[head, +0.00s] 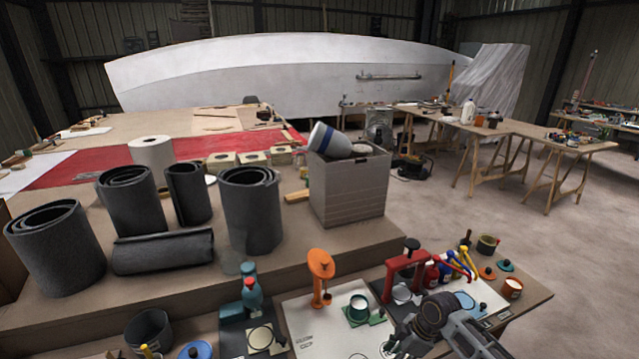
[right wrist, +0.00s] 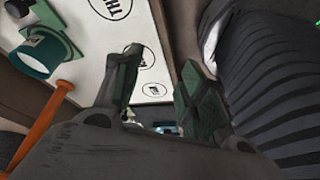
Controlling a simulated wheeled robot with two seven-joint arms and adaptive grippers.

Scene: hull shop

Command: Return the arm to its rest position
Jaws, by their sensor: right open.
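My right arm comes in at the lower right of the head view. Its gripper (head: 402,338) hangs over the near edge of the white board (head: 305,312). In the right wrist view the two dark fingers of the right gripper (right wrist: 160,85) stand apart, with nothing held between them. Behind them the white board (right wrist: 125,45) shows with its printed round labels. My left gripper is in neither view.
Close to the right gripper are a teal cup (head: 358,304), an orange stand (head: 320,272) and a red frame (head: 388,278). Coloured bottles (head: 448,268) and small pots crowd the right. Bare floor (head: 440,210) lies beyond the bench.

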